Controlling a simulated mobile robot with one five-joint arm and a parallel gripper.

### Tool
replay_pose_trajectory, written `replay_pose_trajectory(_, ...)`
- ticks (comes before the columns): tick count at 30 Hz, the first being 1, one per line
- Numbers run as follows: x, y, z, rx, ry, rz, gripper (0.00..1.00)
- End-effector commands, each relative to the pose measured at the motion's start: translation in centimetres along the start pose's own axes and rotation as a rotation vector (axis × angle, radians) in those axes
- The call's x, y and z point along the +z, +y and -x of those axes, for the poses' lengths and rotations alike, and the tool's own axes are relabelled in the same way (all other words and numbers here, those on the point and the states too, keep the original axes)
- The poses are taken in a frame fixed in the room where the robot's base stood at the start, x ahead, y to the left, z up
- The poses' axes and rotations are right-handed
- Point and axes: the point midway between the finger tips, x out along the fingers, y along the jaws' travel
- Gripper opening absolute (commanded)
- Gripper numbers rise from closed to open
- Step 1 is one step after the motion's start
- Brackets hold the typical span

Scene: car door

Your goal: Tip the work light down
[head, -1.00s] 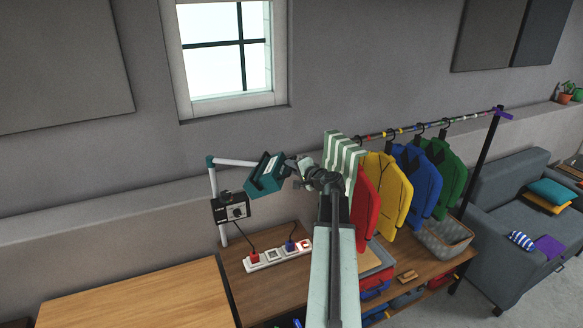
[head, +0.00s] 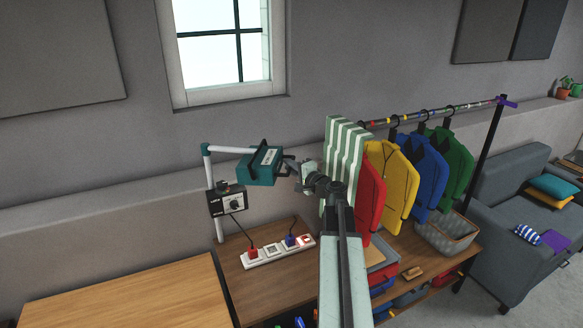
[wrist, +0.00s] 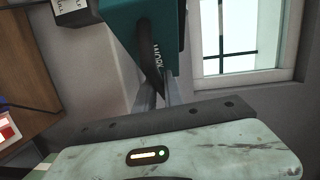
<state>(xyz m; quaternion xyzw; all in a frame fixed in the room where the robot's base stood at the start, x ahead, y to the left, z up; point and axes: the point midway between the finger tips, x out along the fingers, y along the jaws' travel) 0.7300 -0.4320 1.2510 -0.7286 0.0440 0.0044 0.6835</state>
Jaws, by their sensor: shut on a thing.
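The work light (head: 262,165) is a teal box-shaped head at the end of a white tubular arm with teal joints, on a post at the back of the wooden bench. It hangs roughly level, with a black part on its right side. My gripper (head: 287,167) reaches it from the right and is shut on that side. In the wrist view, the teal housing (wrist: 122,28) fills the top, and a black lettered bar (wrist: 153,62) runs down to my fingers (wrist: 158,92). The exact contact is partly hidden.
A black control box (head: 227,201) with a knob is on the post. A power strip (head: 278,251) with plugs lies on the bench below. A striped cloth (head: 344,155) and coloured jackets (head: 391,180) hang on a rail close right of my gripper. The wooden table (head: 130,295) at left is clear.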

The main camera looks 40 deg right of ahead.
Motion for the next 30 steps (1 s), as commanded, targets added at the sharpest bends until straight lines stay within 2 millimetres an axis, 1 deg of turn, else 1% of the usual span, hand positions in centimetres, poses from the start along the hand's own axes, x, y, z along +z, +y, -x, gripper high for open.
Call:
replay_pose_trajectory(3, 0.1, 0.0, -0.1, 0.0, 0.001, 0.0, 0.0)
replay_pose_trajectory(4, 0.1, -0.1, -0.1, 0.0, 0.0, 0.0, 0.21)
replay_pose_trajectory(5, 0.1, -0.1, -0.1, 0.0, 0.0, 0.0, 0.29)
replay_pose_trajectory(6, 0.2, -0.1, -0.1, 0.0, -0.001, 0.0, 0.34)
replay_pose_trajectory(14, 0.3, -0.1, -0.2, 0.0, -0.003, 0.0, 0.34)
replay_pose_trajectory(17, 0.3, -0.1, 0.2, 0.0, -0.003, 0.0, 0.34)
replay_pose_trajectory(20, 0.3, -0.1, 1.2, 0.0, -0.002, 0.0, 0.34)
replay_pose_trajectory(23, 0.4, -0.1, 3.0, 0.0, -0.002, 0.0, 0.34)
replay_pose_trajectory(27, 0.4, -0.1, 5.9, 0.0, -0.001, 0.0, 0.34)
replay_pose_trajectory(30, 0.4, -0.1, 7.3, 0.0, -0.002, 0.0, 0.34)
